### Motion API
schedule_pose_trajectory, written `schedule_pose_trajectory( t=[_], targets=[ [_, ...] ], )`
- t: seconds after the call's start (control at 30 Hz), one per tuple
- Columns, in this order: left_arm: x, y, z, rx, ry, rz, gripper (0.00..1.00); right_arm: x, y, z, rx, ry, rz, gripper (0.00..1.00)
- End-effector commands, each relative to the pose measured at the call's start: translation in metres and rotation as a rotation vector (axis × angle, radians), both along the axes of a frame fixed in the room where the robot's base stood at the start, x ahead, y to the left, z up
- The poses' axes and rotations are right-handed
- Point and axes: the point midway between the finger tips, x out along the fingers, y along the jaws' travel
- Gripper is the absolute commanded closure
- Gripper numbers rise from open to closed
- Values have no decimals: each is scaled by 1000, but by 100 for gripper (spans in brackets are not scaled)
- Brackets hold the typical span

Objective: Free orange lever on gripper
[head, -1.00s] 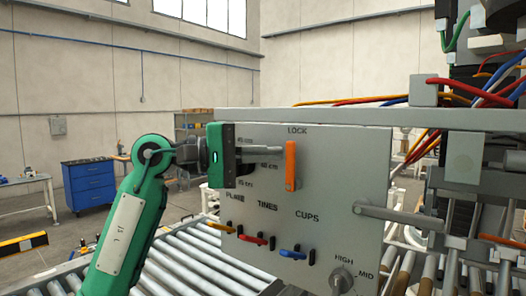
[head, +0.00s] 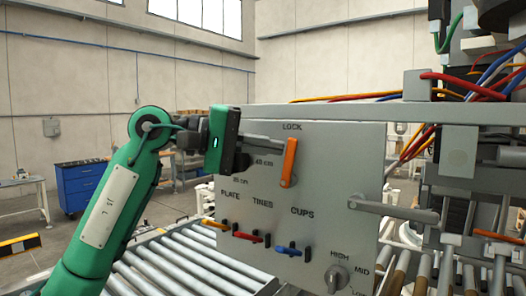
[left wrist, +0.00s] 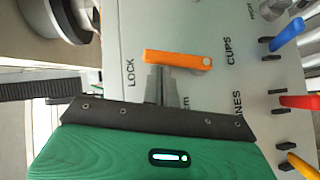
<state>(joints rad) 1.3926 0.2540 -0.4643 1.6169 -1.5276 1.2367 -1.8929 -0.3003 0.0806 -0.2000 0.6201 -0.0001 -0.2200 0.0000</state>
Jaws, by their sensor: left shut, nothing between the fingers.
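The orange lever (head: 289,163) is on the grey panel (head: 340,180) under the word LOCK. It stands nearly upright, its top leaning slightly right. In the left wrist view the orange lever (left wrist: 176,59) lies across the picture, its round pivot at the right end. My left gripper (head: 281,148) is shut and empty. Its fingertips reach the lever's left side near the upper part and appear to touch it. The shut fingers of my left gripper (left wrist: 164,72) also show in the left wrist view, against the lever's long edge. My right gripper is not in view.
Yellow, red (head: 248,237) and blue (head: 290,249) small levers sit lower on the panel, with a grey knob (head: 337,277) at lower right. A grey bar handle (head: 395,209) sticks out right. Coloured wires run along the top ledge. A roller conveyor (head: 175,262) lies below.

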Motion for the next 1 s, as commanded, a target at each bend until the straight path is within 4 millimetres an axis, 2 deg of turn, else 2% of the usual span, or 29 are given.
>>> schedule_pose_trajectory(
  t=[0.5,1.0],
  targets=[
    [-20,-27,6,394,-287,1,100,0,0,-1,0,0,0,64],
    [-36,-49,-4,722,-525,0,100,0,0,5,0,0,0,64]
  ],
)
